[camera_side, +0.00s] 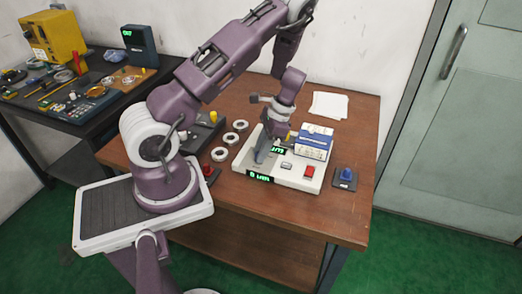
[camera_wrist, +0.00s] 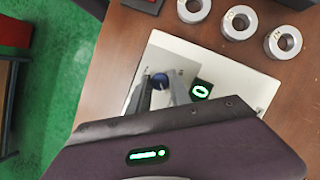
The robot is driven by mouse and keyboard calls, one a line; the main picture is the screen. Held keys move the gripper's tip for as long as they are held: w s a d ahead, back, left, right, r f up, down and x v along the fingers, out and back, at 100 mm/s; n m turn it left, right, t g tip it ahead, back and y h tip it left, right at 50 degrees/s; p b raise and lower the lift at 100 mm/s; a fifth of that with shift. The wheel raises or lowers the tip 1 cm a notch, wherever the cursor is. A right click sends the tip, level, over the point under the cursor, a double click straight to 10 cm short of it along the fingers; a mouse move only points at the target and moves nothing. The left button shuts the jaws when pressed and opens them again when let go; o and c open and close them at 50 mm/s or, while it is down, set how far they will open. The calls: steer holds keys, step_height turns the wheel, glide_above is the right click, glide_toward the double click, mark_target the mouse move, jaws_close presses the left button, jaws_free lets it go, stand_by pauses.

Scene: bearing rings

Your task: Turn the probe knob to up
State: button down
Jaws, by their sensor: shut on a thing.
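The white tester box (camera_side: 302,180) stands on the brown table, with green displays and a red button. In the wrist view its pale top (camera_wrist: 245,82) shows beneath my gripper. My gripper (camera_side: 262,156) reaches down to the left part of the box. In the wrist view my gripper (camera_wrist: 160,92) has its two grey fingers closed about a round dark blue knob (camera_wrist: 160,80), which I take as the probe knob. The fingers hide part of it, so I cannot read which way it points. A small green display (camera_wrist: 202,90) sits right of the fingers.
Several metal rings (camera_side: 231,138) lie left of the box. A blue-and-white carton (camera_side: 315,142) sits at its back right. A blue button on a dark base (camera_side: 346,175) is to the right. Paper sheets (camera_side: 328,106) lie behind. The table's front right is clear.

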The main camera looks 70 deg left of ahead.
steer(key=n+h, duration=0.1)
steer(key=n, duration=0.4)
steer(key=shift+a+h, duration=0.15)
steer(key=shift+h, duration=0.25)
steer(key=n, duration=0.2)
steer(key=n+t+h, duration=0.1)
steer(key=n, duration=0.1)
steer(key=shift+a+n+h, duration=0.1)
steer(key=shift+n+h, duration=0.2)
steer(key=n, duration=0.2)
steer(key=n+t+h, duration=0.1)
steer(key=n, duration=0.1)
steer(key=shift+s+t, duration=0.1)
steer(key=shift+t, duration=0.2)
steer(key=shift+s+n+t+h, duration=0.1)
steer(key=shift+n+t+h, duration=0.4)
steer(key=shift+n, duration=1.5)
steer(key=shift+a+t+y, duration=0.1)
steer(key=shift+t+y, duration=0.2)
steer(key=c, duration=1.2)
jaws_free()
